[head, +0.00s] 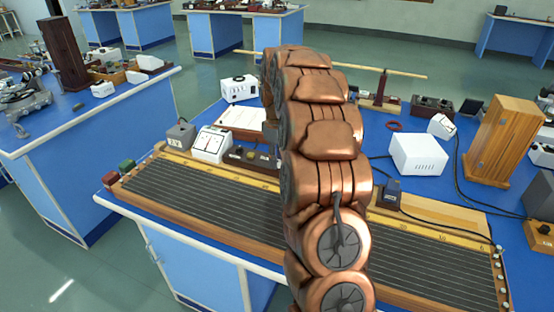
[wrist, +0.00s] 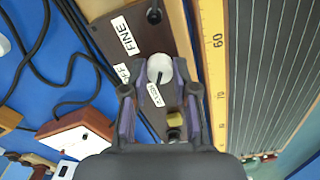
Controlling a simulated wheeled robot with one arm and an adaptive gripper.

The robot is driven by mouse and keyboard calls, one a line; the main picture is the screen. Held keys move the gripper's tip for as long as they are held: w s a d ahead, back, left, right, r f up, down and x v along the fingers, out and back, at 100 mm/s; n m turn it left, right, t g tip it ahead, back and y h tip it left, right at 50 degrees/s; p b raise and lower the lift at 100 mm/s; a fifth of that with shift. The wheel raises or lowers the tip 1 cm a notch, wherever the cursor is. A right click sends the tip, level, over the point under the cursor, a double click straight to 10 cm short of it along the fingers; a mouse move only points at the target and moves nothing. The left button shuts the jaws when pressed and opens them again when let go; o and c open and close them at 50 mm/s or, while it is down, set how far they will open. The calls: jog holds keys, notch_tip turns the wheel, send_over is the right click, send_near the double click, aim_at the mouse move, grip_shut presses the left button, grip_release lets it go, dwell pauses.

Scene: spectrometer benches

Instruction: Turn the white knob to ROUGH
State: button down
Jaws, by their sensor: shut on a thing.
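In the wrist view the white knob (wrist: 160,66) sits on a dark brown panel (wrist: 150,32). My gripper (wrist: 161,72) is shut on the knob, with a purple-padded finger on either side. A FINE label (wrist: 127,38) lies above and left of the knob. A label (wrist: 122,73), partly covered by the left finger and ending in "FF", lies to its left. A small tilted label (wrist: 156,95) lies just below the knob, too small to read surely. A dark mark shows on the knob's lower part, toward that small label. In the head view my arm hides the gripper and knob.
A yellow scale (wrist: 213,50) and a grooved grey board (wrist: 270,60) run close right of the panel. Black cables (wrist: 75,45) and a white-topped box (wrist: 82,132) lie left. In the head view a white box (head: 418,154) and wooden cabinet (head: 503,138) stand right.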

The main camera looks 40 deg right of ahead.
dwell(0.3)
jog(key=c, duration=0.9)
grip_release()
notch_tip(320, 180, up, 12)
dwell(0.5)
